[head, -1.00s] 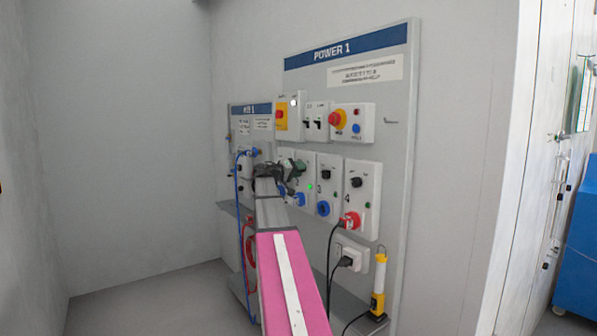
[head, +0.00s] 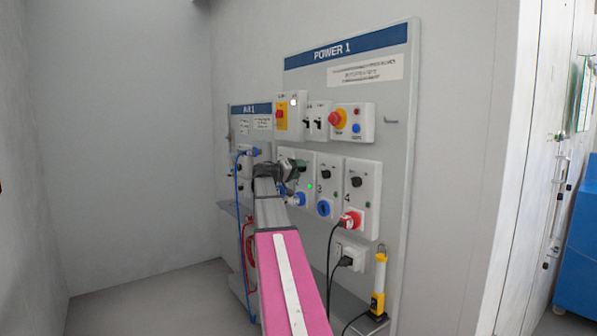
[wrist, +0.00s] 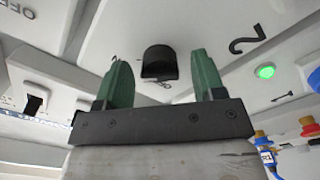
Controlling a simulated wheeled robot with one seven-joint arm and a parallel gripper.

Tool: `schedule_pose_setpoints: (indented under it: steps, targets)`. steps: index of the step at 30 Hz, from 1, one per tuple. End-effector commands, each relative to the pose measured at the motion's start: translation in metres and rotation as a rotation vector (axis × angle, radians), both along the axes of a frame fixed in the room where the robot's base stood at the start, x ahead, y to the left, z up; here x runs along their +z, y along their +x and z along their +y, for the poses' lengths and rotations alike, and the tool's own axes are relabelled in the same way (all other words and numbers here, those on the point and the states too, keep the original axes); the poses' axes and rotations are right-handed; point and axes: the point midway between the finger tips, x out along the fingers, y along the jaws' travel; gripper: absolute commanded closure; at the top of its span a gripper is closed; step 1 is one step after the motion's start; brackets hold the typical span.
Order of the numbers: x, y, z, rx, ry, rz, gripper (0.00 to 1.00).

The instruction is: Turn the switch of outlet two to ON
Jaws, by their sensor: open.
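The black switch knob (wrist: 160,62) of outlet two shows in the wrist view on a white panel marked "2" (wrist: 246,40). My gripper (wrist: 163,72) is open, with one green finger to each side of the knob in the picture. A gap shows between the knob and each finger; I cannot tell how deep the tips reach. In the head view my gripper (head: 293,168) is in front of the outlet two box (head: 308,160), hiding its knob and much of its face. A green lamp (wrist: 265,71) is lit beside the "2"; the lamp (head: 310,186) also shows in the head view.
Outlet three (head: 325,174) and outlet four (head: 356,182), with a red plug (head: 350,221), are close on the right. A blue hose (head: 238,205) hangs on the left.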

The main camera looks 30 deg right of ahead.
Motion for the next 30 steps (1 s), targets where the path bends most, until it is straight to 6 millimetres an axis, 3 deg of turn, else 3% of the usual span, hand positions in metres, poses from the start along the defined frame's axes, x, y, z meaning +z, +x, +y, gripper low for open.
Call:
schedule_pose_setpoints:
  steps: [16, 21, 30]
  targets:
    - [0.000, -0.008, 0.089, 0.001, 0.000, -0.001, 0.37]
    - [0.000, -0.009, 0.102, 0.000, 0.000, 0.000, 0.37]
    - [0.000, -0.009, 0.105, -0.001, 0.001, 0.000, 0.37]
